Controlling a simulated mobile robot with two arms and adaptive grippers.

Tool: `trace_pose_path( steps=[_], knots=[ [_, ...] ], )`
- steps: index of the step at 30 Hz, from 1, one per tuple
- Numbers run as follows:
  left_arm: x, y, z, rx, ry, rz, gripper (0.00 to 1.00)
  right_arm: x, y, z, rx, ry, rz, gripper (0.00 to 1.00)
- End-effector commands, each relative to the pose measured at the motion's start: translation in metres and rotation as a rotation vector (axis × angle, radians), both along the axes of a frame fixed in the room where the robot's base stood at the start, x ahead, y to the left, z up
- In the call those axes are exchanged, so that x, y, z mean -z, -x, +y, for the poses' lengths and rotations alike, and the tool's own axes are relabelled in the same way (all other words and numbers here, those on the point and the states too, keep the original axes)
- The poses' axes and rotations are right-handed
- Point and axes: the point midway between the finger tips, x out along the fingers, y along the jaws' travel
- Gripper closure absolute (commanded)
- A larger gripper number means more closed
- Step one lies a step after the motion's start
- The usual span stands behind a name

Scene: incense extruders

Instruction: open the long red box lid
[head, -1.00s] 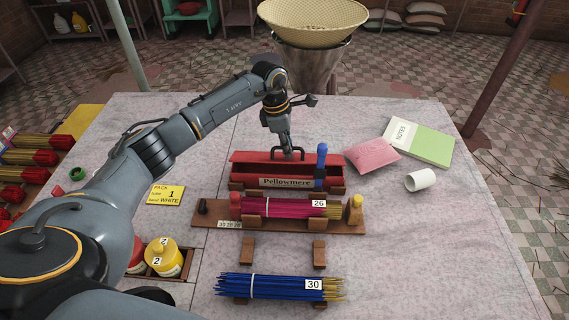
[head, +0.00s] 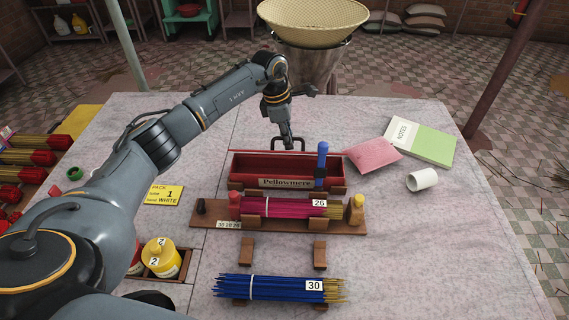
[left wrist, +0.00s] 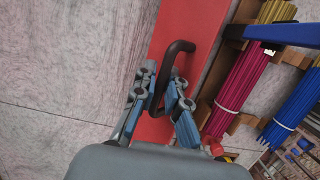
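The long red box (head: 250,182) labelled Pellowmere stands at the middle of the table, and its dark inside shows in the head view. Its red lid (left wrist: 181,20) shows broadly in the left wrist view, with a black bar handle (left wrist: 161,70). In the head view the handle (head: 301,143) rises behind the box's rear edge, and the lid itself is hardly visible. My left gripper (left wrist: 162,102) has its fingers apart on either side of the handle; I see no firm clamp on it. My right gripper is not in view.
A blue upright piece (head: 321,165) stands at the box's right end. A magenta stick bundle (head: 280,208) and a blue bundle (head: 265,287) lie in front. A pink pouch (head: 372,153), notebook (head: 432,146) and white cup (head: 422,180) are at right.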

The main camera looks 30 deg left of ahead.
Motion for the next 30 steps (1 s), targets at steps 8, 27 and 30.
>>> trace_pose_path(
  steps=[8, 27, 30],
  knots=[
    [-0.001, -0.001, 0.0, 0.001, -0.001, 0.0, 0.89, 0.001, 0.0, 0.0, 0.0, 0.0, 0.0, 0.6],
    [-0.002, -0.015, 0.007, 0.0, -0.001, 0.0, 0.89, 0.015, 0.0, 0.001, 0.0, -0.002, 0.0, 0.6],
    [-0.002, -0.015, 0.007, 0.0, -0.001, 0.0, 0.89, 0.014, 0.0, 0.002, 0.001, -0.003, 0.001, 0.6]
  ],
)
